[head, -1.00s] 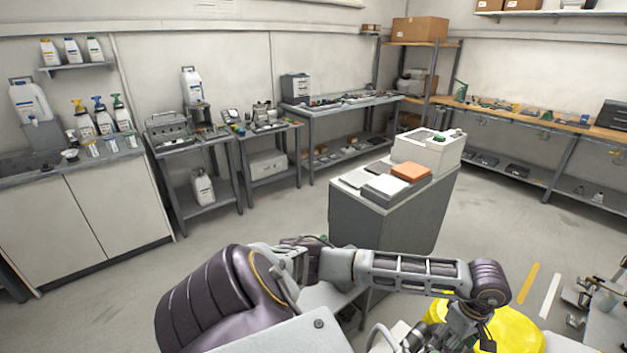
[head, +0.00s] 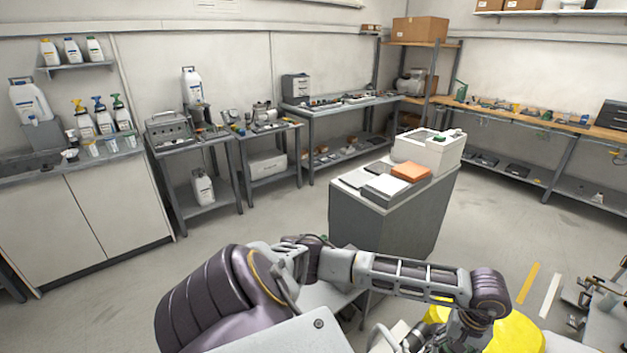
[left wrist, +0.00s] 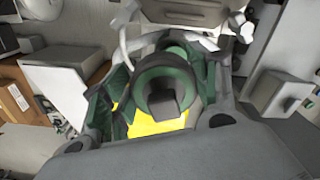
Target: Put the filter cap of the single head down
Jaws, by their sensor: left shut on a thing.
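The cap cannot be made out there. My right gripper is not in view. The single head cannot be clearly told apart.
Metal equipment (head: 600,300) stands at the right edge. Benches line the walls. The floor between is open.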

